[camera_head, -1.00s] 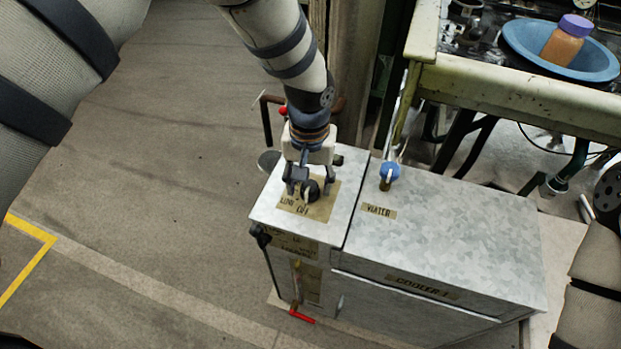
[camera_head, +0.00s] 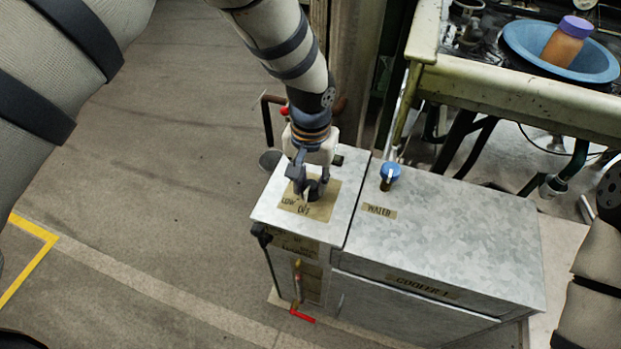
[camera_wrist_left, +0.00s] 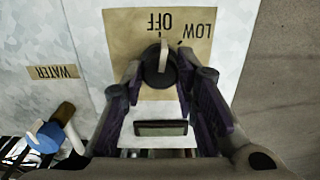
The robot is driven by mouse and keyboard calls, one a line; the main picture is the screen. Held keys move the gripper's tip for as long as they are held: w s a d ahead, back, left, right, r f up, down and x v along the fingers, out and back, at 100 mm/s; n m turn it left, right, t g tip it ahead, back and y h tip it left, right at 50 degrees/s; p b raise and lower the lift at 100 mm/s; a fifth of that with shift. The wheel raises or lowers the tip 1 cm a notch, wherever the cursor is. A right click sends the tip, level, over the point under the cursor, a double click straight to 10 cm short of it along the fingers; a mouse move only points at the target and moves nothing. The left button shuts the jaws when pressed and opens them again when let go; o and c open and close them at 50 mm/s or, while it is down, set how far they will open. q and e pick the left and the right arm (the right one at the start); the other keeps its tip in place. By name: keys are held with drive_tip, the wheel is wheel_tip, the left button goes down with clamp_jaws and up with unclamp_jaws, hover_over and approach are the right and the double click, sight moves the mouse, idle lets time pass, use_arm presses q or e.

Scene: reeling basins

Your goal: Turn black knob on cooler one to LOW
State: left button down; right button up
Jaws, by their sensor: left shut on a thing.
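The black knob (camera_head: 313,189) is on top of the galvanized box labelled COOLER 1 (camera_head: 450,235), on a tan label plate marked LOW and OFF. In the left wrist view the knob (camera_wrist_left: 158,68) has a pale pointer, which points at about the OFF mark. My left gripper (camera_head: 312,187) reaches down from above and is shut on the knob, one finger on each side. The wrist view shows both fingers (camera_wrist_left: 160,84) beside it. The fingers partly hide the plate in the head view. My right gripper is out of view.
A blue valve knob (camera_head: 389,172) stands beside the WATER label, right of the black knob. A green-edged bench (camera_head: 520,95) with a blue basin (camera_head: 530,45) and a bottle (camera_head: 566,40) is at the upper right. The floor at left is clear.

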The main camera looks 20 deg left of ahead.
sight(310, 185)
use_arm(q)
drive_tip(key=m, duration=0.3)
drive_tip(key=shift+m, duration=1.9)
drive_tip(key=c, duration=1.2)
unclamp_jaws()
drive_tip(key=shift+c, duration=0.2)
wheel_tip(310, 185, up, 12)
